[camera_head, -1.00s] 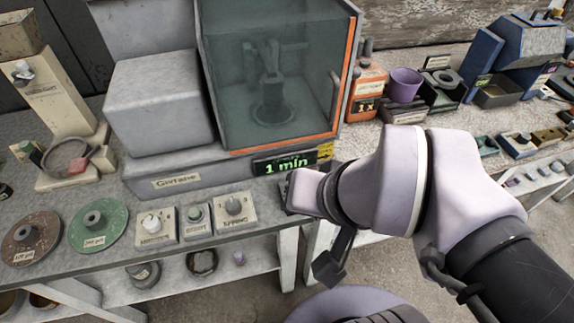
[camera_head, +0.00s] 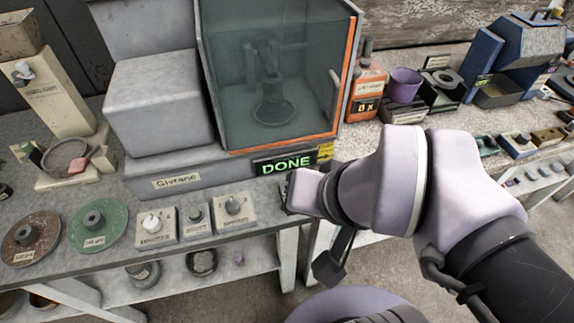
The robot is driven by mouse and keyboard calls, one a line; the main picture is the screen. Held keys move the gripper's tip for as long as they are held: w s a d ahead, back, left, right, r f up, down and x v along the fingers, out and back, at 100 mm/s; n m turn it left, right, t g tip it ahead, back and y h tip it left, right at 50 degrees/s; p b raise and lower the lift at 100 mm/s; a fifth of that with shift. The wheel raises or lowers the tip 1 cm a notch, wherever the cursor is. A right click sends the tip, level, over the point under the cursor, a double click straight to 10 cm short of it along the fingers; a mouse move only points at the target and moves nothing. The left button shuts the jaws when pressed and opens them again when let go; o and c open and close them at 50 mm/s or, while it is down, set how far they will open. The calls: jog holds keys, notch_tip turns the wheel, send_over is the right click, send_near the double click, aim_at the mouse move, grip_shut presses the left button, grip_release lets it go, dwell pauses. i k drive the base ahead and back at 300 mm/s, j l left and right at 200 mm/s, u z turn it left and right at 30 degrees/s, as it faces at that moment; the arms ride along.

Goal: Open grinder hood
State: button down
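The grinder (camera_head: 160,106) is a grey machine on the workbench. Its hood (camera_head: 222,65) is a dark glass box with an orange edge, and it is closed. A vertical handle (camera_head: 334,92) shows on the hood's right side. Behind the glass a round holder and mechanism (camera_head: 270,100) are dimly visible. The grinder's display (camera_head: 285,163) reads DONE in green. My gripper (camera_head: 330,268) hangs below my arm's wrist in front of the bench edge, apart from the hood. It is partly hidden, and its fingers cannot be made out.
Three control boxes (camera_head: 197,217) with knobs and a button stand in front of the grinder. A green disc (camera_head: 98,224) and a brown disc (camera_head: 32,238) lie to their left. An orange container (camera_head: 367,93) and a purple cup (camera_head: 403,85) stand close to the hood's right side.

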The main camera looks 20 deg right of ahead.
aim_at(338, 85)
jog(key=k+j+z, duration=0.1)
jog(key=z, duration=0.25)
jog(key=k+j+z, duration=0.1)
jog(key=z, duration=0.3)
jog(key=k+j+z, duration=0.15)
jog(key=z, duration=0.2)
